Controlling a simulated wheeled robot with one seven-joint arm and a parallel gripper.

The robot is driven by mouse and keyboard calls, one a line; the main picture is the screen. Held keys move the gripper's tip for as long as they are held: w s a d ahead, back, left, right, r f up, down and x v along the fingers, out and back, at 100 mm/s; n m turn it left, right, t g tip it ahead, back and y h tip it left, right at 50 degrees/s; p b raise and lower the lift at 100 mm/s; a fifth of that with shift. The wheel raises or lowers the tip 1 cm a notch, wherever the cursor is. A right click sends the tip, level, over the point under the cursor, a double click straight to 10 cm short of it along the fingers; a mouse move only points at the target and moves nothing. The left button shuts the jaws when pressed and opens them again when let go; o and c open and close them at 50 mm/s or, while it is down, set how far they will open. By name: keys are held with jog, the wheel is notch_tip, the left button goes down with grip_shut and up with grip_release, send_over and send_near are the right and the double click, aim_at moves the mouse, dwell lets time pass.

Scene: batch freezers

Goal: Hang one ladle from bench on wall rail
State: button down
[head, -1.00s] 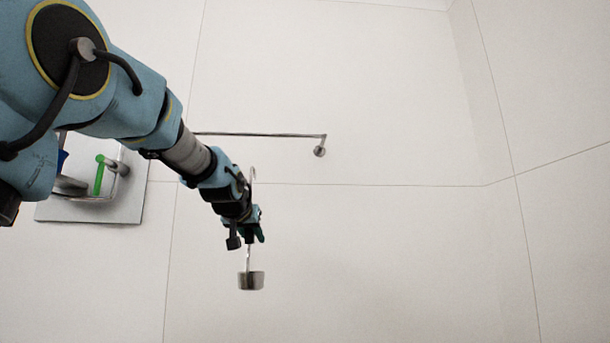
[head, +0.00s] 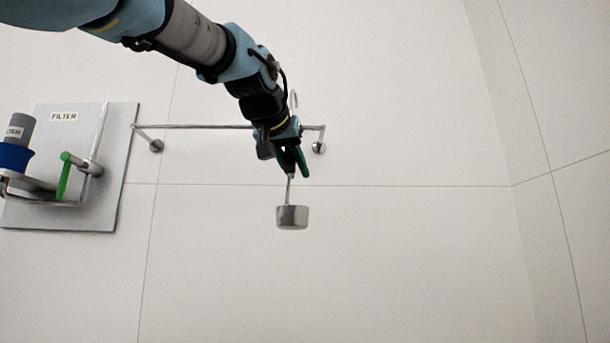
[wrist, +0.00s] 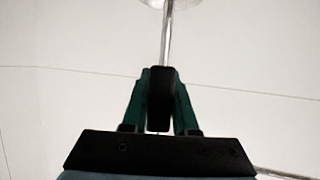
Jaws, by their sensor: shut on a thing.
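A metal ladle with a cylindrical bowl (head: 292,217) hangs upright below my gripper (head: 291,172). My gripper is shut on the ladle's handle. The hooked top of the handle (head: 294,97) shows above the gripper in the head view. In the wrist view, the handle (wrist: 167,40) runs up from between the green fingers (wrist: 161,90), and part of the bowl (wrist: 178,3) shows at the top edge. The wall rail (head: 205,127) is a thin metal bar with a mount at each end. My wrist covers part of it near its right end. How far the hook is from the rail I cannot tell.
A grey wall panel (head: 100,205) labelled FILTER is at the left, with a pipe, a green-handled valve (head: 63,178) and a blue and grey filter (head: 17,140). The wall right of the rail and below it is bare.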

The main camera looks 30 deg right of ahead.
jog(key=shift+w+d+r, duration=0.2)
jog(key=shift+w+d, duration=0.1)
jog(key=shift+d, duration=0.05)
jog(key=w+d+f+p, duration=0.1)
jog(key=w+d+f, duration=0.2)
jog(key=w, duration=0.5)
jog(key=shift+d, duration=0.35)
dwell(0.4)
jog(key=c, duration=0.6)
grip_release()
